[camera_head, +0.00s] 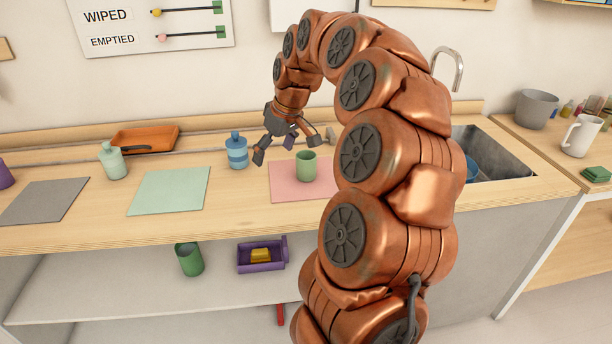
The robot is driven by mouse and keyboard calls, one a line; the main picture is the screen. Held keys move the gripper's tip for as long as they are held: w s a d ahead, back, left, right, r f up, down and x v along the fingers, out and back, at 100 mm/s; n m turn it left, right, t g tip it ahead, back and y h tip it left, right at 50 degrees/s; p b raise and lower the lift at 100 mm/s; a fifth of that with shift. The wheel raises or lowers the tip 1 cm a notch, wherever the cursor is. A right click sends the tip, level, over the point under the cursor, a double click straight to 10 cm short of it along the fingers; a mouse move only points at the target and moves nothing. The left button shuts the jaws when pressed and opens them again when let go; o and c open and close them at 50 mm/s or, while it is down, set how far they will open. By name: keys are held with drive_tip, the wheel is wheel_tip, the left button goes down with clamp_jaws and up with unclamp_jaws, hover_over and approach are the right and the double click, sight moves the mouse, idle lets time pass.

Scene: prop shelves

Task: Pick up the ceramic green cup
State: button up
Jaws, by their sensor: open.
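A small green cup (306,166) stands upright on the pink mat (284,186) on the counter. A darker green, cup-like container (188,260) stands on the lower shelf. I cannot tell from this view which of them is ceramic. My gripper (285,149) is open and empty, with its fingers spread and pointing down. It is above the counter, just up and left of the cup on the pink mat, and appears apart from it. My arm covers the right part of the pink mat.
Left on the counter are a blue bottle (237,153), a pale green bottle (112,161), an orange tray (146,138), a mint mat (170,191) and a grey mat (44,201). A purple bin (262,268) sits on the lower shelf. The sink (495,155) is at right.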

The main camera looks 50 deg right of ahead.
drive_tip(key=m+h+b, duration=0.1)
hover_over(306, 163)
drive_tip(key=d, duration=0.2)
wheel_tip(306, 163, down, 3)
drive_tip(key=shift+t, duration=0.4)
drive_tip(key=shift+s+p+x, duration=0.15)
drive_tip(key=shift+p+x, duration=0.15)
drive_tip(key=shift+x, duration=1.55)
drive_tip(key=shift+s+p+x, duration=0.2)
drive_tip(key=shift+p+x, duration=0.1)
drive_tip(key=shift+x, duration=1.6)
drive_tip(key=c, duration=1.3)
drive_tip(key=shift+d, duration=0.1)
drive_tip(key=shift+c, duration=0.2)
